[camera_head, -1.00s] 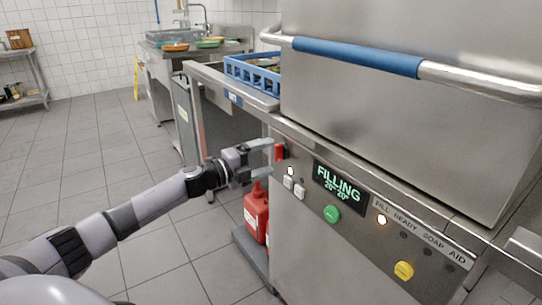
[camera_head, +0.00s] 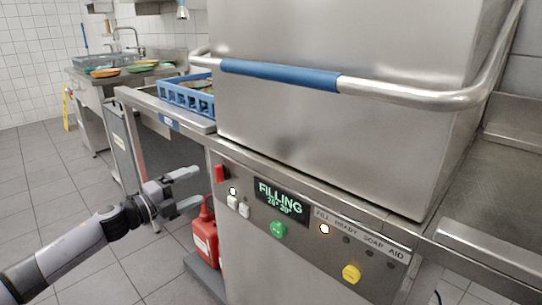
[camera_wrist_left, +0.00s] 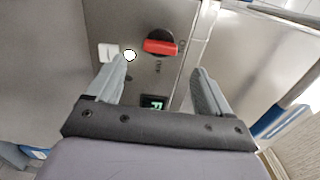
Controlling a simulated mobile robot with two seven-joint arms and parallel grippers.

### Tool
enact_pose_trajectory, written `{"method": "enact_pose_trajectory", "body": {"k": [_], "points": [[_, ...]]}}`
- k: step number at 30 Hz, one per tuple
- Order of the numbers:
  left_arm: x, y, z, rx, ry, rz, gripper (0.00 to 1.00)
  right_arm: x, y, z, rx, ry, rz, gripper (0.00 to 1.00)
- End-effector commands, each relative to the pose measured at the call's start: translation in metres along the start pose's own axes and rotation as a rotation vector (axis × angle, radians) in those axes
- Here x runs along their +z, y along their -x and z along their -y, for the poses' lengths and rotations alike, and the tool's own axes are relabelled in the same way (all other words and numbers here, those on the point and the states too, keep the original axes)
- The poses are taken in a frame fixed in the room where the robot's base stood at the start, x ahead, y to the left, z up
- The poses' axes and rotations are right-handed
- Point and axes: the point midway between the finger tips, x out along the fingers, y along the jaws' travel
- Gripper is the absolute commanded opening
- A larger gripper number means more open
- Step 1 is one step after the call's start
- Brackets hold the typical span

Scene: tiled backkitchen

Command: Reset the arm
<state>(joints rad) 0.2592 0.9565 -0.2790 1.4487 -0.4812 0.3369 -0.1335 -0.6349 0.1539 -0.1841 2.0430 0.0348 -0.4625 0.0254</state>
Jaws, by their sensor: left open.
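My left gripper (camera_head: 188,190) is open and empty in the head view, to the left of the dishwasher's front panel and apart from it. In the left wrist view its two fingers (camera_wrist_left: 157,88) are spread, with the red switch (camera_wrist_left: 161,47) beyond and between them. The red switch also shows at the left end of the panel (camera_head: 219,173). The lit display (camera_head: 281,198) reads FILLING. A round white light (camera_wrist_left: 130,55) shows near the switch. My right gripper is in neither view.
The dishwasher hood (camera_head: 330,60) has a blue-sleeved handle (camera_head: 280,74). A blue rack (camera_head: 187,95) stands on the side table. A sink counter with dishes is at the back left. Open tiled floor lies left.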

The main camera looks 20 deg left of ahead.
Motion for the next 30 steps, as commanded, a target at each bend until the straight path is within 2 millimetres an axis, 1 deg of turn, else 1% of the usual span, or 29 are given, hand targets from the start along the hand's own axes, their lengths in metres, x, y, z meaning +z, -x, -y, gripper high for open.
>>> {"method": "enact_pose_trajectory", "body": {"k": [2, 4, 5, 7, 8, 11, 12, 13, 14, 15, 17, 18, 20, 21, 25, 30], "points": [[0.000, 0.000, 0.000, 0.000, 0.001, 0.000, 0.81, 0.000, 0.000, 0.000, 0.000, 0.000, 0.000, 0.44], [-0.005, 0.000, -0.005, 0.002, 0.019, 0.000, 0.81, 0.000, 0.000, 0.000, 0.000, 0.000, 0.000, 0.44], [-0.009, -0.001, -0.010, 0.004, 0.036, 0.001, 0.81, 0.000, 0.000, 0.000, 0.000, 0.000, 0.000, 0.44], [-0.025, -0.001, -0.028, 0.009, 0.108, 0.007, 0.81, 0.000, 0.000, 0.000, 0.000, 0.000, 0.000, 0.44], [-0.034, -0.001, -0.038, 0.013, 0.153, 0.014, 0.81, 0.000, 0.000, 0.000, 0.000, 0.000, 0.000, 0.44], [-0.075, 0.006, -0.081, 0.036, 0.350, 0.052, 0.81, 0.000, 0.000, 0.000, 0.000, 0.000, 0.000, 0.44], [-0.094, 0.011, -0.099, 0.050, 0.444, 0.076, 0.81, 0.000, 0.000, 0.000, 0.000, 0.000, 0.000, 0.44], [-0.107, 0.016, -0.112, 0.063, 0.515, 0.097, 0.81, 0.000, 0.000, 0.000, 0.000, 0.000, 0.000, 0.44], [-0.121, 0.021, -0.124, 0.076, 0.587, 0.119, 0.81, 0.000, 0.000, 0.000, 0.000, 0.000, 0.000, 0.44], [-0.139, 0.029, -0.141, 0.096, 0.681, 0.151, 0.81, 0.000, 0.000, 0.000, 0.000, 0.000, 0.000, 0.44], [-0.166, 0.043, -0.162, 0.129, 0.822, 0.204, 0.81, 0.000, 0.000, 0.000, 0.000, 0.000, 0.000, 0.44], [-0.184, 0.054, -0.175, 0.153, 0.914, 0.242, 0.81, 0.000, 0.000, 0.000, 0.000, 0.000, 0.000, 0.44], [-0.208, 0.070, -0.192, 0.189, 1.046, 0.301, 0.81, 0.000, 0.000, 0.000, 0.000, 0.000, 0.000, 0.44], [-0.224, 0.082, -0.202, 0.215, 1.129, 0.342, 0.81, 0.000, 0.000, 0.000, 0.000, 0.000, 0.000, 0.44], [-0.269, 0.116, -0.225, 0.291, 1.363, 0.466, 0.81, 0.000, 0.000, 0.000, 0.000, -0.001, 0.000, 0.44], [-0.318, 0.158, -0.240, 0.382, 1.622, 0.624, 0.81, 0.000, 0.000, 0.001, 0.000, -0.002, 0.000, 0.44]]}}
